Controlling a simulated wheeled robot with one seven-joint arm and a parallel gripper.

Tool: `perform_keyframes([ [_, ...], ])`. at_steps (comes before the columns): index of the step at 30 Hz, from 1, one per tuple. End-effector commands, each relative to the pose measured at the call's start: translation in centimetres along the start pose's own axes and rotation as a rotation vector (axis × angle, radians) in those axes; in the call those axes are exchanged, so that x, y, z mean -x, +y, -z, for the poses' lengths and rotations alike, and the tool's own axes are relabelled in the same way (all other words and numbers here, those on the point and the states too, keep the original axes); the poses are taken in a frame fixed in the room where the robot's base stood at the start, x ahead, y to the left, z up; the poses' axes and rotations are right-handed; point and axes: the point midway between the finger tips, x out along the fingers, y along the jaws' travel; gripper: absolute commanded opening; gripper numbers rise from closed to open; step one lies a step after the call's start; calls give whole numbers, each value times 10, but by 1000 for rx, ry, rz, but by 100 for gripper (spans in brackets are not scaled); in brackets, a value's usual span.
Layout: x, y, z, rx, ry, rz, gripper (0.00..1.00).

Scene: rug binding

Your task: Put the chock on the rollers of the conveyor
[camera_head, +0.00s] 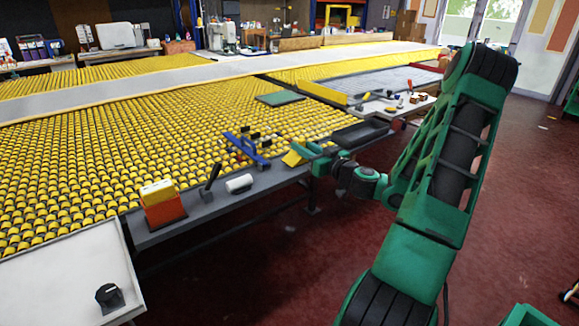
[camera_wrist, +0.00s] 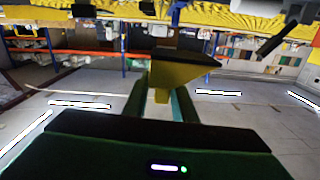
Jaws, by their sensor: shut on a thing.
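The chock is a yellow wedge (camera_head: 292,158) at the tip of my green gripper (camera_head: 309,154), near the front edge of the conveyor. In the wrist view the chock (camera_wrist: 182,72) sits between my two green fingers (camera_wrist: 160,97), with its wide end away from the palm. My gripper is shut on it. The conveyor's yellow rollers (camera_head: 190,150) spread behind and to the left of the chock in the head view. I cannot tell whether the chock touches anything under it.
A blue tool (camera_head: 246,150) lies just left of the chock. A white roll (camera_head: 239,184), a dark upright handle (camera_head: 211,181) and an orange block (camera_head: 162,206) stand along the front ledge. A dark tray (camera_head: 361,133) and a green pad (camera_head: 279,98) lie nearby. Rollers further left are clear.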

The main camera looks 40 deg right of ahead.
Motion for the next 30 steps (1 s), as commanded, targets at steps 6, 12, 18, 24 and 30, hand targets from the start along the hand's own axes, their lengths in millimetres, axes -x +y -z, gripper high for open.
perform_keyframes([
  [6, -8, 2, -6, -2, 2, -4, 0],
  [12, -43, -6, -28, -3, 2, -3, 0],
  [18, -81, -14, -52, -2, 2, -4, 0],
  [24, -106, -19, -67, -1, 3, -5, 0],
  [30, -111, -20, -77, -3, 1, -6, 0],
])
